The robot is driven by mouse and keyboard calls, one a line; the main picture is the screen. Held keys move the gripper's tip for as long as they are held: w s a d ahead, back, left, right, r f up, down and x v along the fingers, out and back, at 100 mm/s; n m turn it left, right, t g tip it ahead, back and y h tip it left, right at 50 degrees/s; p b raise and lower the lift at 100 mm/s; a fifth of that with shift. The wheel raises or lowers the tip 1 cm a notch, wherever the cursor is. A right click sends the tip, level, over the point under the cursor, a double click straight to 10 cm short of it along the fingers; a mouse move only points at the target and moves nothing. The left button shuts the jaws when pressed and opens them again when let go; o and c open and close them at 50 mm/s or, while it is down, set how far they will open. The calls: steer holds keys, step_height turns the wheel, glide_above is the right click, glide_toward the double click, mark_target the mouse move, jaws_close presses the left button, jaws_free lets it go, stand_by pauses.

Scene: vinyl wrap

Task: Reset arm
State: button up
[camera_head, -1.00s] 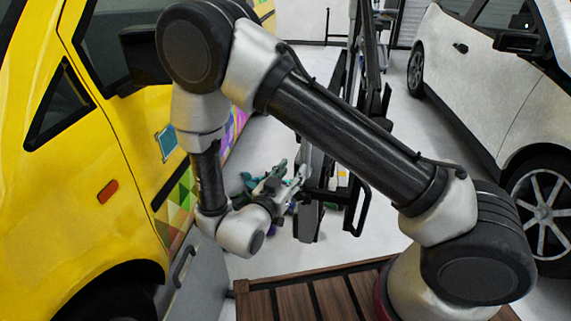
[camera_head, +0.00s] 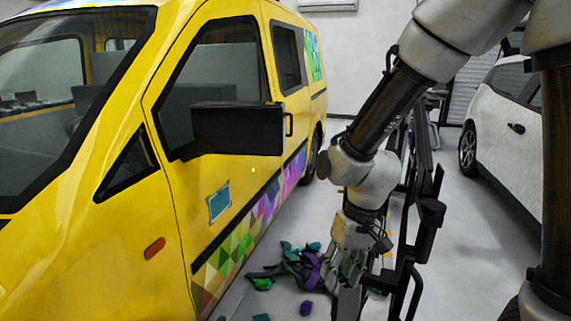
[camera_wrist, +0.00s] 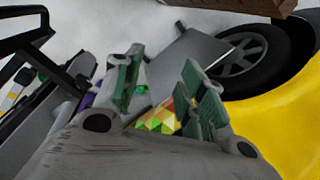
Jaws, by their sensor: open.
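My gripper (camera_head: 350,268) hangs at the lower middle of the head view, with my arm folded above it on the right. In the wrist view my gripper (camera_wrist: 160,85) has its two green-padded fingers spread apart, with nothing between them. Behind the fingers, part of the yellow van's patterned side shows. The fingertips are hard to make out in the head view, against the dark frame.
A yellow van (camera_head: 230,190) with a coloured triangle pattern fills the left. Crumpled wrap pieces (camera_head: 300,265) lie on the floor beside it. A black frame (camera_head: 425,225) stands close behind my gripper. A white car (camera_head: 505,130) is at right. Grey floor lies between.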

steer(key=s+d+r+m+t+h, duration=0.1)
steer(key=s+d+r, duration=0.3)
steer(key=d+r, duration=0.5)
steer(key=s+d+r+m+t+h, duration=0.1)
steer(key=s+d+r+t, duration=0.3)
steer(key=d+r, duration=0.6)
steer(key=d+m, duration=0.1)
steer(key=d, duration=0.4)
steer(key=shift+s+d+r, duration=0.2)
